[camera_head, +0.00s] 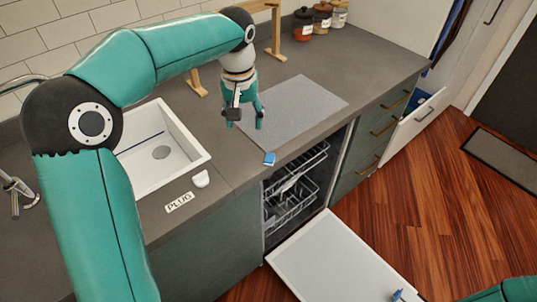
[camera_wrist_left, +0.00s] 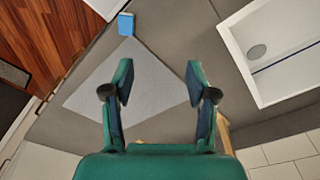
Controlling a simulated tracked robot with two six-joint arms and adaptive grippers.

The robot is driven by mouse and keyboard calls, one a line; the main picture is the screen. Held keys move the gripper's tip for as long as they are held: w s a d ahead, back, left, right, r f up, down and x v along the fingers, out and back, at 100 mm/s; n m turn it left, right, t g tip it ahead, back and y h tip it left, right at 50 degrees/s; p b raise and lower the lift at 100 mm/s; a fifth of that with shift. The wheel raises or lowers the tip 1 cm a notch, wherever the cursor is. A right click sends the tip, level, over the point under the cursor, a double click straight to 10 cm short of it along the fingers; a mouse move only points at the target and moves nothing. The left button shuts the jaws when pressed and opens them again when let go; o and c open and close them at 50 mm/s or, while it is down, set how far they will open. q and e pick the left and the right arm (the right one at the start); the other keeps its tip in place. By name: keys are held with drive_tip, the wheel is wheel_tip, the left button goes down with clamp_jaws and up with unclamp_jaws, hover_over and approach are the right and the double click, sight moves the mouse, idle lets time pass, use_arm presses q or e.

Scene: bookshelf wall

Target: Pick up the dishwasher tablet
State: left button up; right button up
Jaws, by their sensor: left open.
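The dishwasher tablet is a small blue block (camera_head: 269,158) lying near the counter's front edge, at the near corner of a grey mat. It also shows at the top of the left wrist view (camera_wrist_left: 126,24), beyond the fingertips. My left gripper (camera_head: 245,119) points down over the mat, behind the tablet and a little to its left. In the left wrist view its two fingers (camera_wrist_left: 160,72) are apart with nothing between them. The tablet is not between the fingers.
A white sink (camera_head: 196,154) lies left of the grey mat (camera_head: 310,105). A white plug piece (camera_head: 201,179) and a PLUG label (camera_head: 179,202) are in front of it. The open dishwasher (camera_head: 295,190) is below the tablet, its door (camera_head: 330,265) lowered. Jars (camera_head: 303,24) stand at the back.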

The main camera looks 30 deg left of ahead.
use_arm(q)
drive_tip(key=d+r+m, duration=0.1)
drive_tip(key=d+r, duration=0.2)
drive_tip(key=d, duration=0.2)
hover_over(270, 161)
drive_tip(key=s, duration=0.1)
drive_tip(key=shift+m+t, duration=0.3)
drive_tip(key=shift+t, duration=0.1)
wheel_tip(270, 161, down, 11)
drive_tip(key=shift+s+a+r+p, duration=0.1)
drive_tip(key=shift+p, duration=0.3)
drive_tip(key=f, duration=0.1)
drive_tip(key=f+p, duration=0.1)
drive_tip(key=f, duration=0.2)
drive_tip(key=shift+w+f, duration=0.2)
drive_tip(key=shift+w, duration=0.2)
drive_tip(key=shift+f, duration=0.5)
drive_tip(key=c, duration=0.9)
use_arm(e)
wheel_tip(270, 161, up, 3)
drive_tip(key=shift+f, duration=0.1)
